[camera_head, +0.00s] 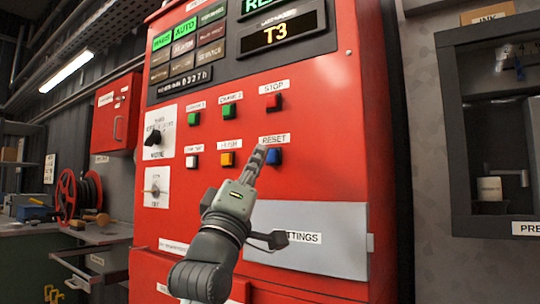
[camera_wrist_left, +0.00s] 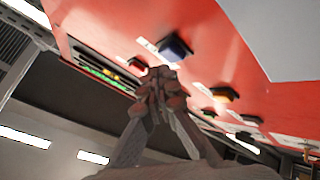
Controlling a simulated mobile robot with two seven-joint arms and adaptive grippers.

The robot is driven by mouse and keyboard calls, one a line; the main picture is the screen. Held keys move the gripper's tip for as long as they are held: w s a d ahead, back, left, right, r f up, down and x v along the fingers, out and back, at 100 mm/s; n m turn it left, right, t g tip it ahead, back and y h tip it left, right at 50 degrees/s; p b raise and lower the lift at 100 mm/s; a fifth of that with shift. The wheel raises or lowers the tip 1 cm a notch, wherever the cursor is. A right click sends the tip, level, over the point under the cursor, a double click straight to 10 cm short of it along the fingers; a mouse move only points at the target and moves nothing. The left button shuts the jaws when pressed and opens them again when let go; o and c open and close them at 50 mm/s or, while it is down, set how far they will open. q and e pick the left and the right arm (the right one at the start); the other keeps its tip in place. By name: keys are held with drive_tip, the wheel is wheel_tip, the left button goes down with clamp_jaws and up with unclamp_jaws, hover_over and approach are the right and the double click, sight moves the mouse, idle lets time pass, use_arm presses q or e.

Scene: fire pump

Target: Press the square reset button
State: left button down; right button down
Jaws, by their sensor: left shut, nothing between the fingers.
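The square reset button is the blue one (camera_head: 273,156) under the RESET label (camera_head: 274,139) on the red pump panel (camera_head: 330,120). My left gripper (camera_head: 259,153) is shut and empty, with its fingertips just left of the blue button in the head view. In the left wrist view the blue button (camera_wrist_left: 176,46) stands out from the panel just beyond the shut fingertips (camera_wrist_left: 160,76). I cannot tell whether they touch it. My right gripper is not in view.
A red button (camera_head: 274,102) sits above the blue one, a yellow button (camera_head: 227,159) to its left, and green buttons (camera_head: 229,111) at upper left. A black selector knob (camera_head: 154,138) is farther left. A grey SETTINGS plate (camera_head: 330,238) lies below. A glass-fronted cabinet (camera_head: 495,130) stands at right.

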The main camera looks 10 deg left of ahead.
use_arm(q)
drive_tip(key=shift+s+a, duration=0.1)
drive_tip(key=s, duration=0.1)
drive_tip(key=s+a, duration=0.1)
drive_tip(key=s, duration=0.2)
drive_tip(key=shift+s+a+p, duration=0.3)
drive_tip(key=shift+p, duration=0.1)
idle(0.8)
